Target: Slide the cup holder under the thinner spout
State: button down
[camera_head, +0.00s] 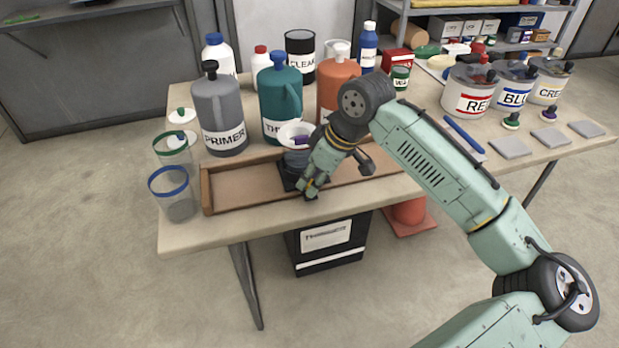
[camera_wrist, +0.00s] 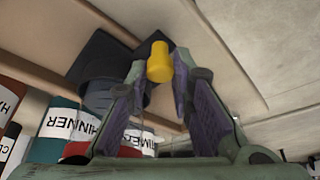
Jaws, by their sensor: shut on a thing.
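The dark cup holder (camera_head: 287,183) sits in a shallow wooden track, in front of the teal THINNER jug (camera_head: 279,100) and slightly to its right. It also shows in the wrist view (camera_wrist: 92,56), with a grey cup-like part (camera_wrist: 98,94) on it. A yellow knob (camera_wrist: 159,62) stands out from the holder. My gripper (camera_head: 308,192) is shut on this knob; its fingers are on both sides of it in the wrist view (camera_wrist: 161,78). The thinner spout itself I cannot make out.
The wooden track (camera_head: 235,188) is bare left of the holder. The grey PRIMER jug (camera_head: 220,110) stands behind it at left, the orange jug (camera_head: 337,85) at right. Two clear cups (camera_head: 176,200) stand beyond the left end. Paint tubs (camera_head: 468,92) stand at right.

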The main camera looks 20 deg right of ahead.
jog(key=c, duration=1.4)
grip_release()
jog(key=shift+c, duration=0.2)
jog(key=shift+r, duration=0.1)
jog(key=v, duration=1.2)
